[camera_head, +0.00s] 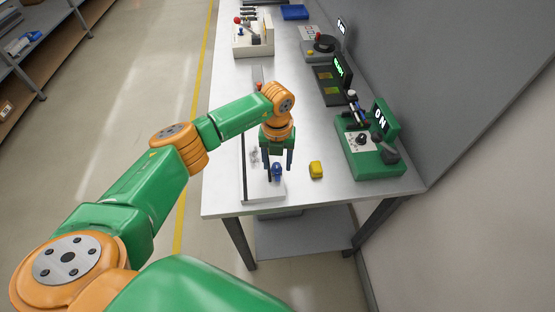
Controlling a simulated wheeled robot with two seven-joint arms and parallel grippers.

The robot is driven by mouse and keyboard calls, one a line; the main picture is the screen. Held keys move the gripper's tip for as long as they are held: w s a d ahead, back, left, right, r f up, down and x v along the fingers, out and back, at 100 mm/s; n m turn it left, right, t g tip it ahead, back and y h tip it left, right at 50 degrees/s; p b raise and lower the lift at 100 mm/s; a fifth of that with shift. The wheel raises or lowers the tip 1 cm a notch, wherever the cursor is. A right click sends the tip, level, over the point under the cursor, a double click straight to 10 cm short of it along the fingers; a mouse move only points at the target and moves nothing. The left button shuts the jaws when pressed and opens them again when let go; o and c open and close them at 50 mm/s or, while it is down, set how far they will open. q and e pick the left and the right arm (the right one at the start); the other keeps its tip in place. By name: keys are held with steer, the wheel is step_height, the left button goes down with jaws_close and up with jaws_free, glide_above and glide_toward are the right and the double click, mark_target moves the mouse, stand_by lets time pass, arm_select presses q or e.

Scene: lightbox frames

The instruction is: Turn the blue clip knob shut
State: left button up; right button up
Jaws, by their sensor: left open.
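The blue clip knob (277,170) sits on the front end of a white lightbox frame (266,189) near the table's front edge. My left gripper (277,166) points down over the knob with its fingers apart. One finger shows on each side of the knob or just above it; I cannot tell whether they touch it. The gripper and forearm hide part of the frame behind. My right gripper is not in the picture.
A green device with a display (370,155) stands farther right. More devices stand at the back of the table (222,195). A grey wall bounds the right side.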

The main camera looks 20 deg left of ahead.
arm_select(q)
steer(key=shift+a, duration=0.1)
jaws_close()
steer(key=m+b, duration=0.2)
steer(key=m, duration=0.1)
steer(key=shift+w+f, duration=0.1)
steer(key=shift+f, duration=0.05)
steer(key=m+b, duration=0.3)
steer(key=m, duration=0.2)
steer(key=shift+m+b, duration=0.3)
steer(key=shift+b, duration=0.1)
steer(key=m+b, duration=0.2)
steer(key=m, duration=0.2)
steer(key=m+b, duration=0.1)
steer(key=m, duration=0.4)
steer(key=shift+r, duration=0.2)
steer(key=shift+m, duration=0.3)
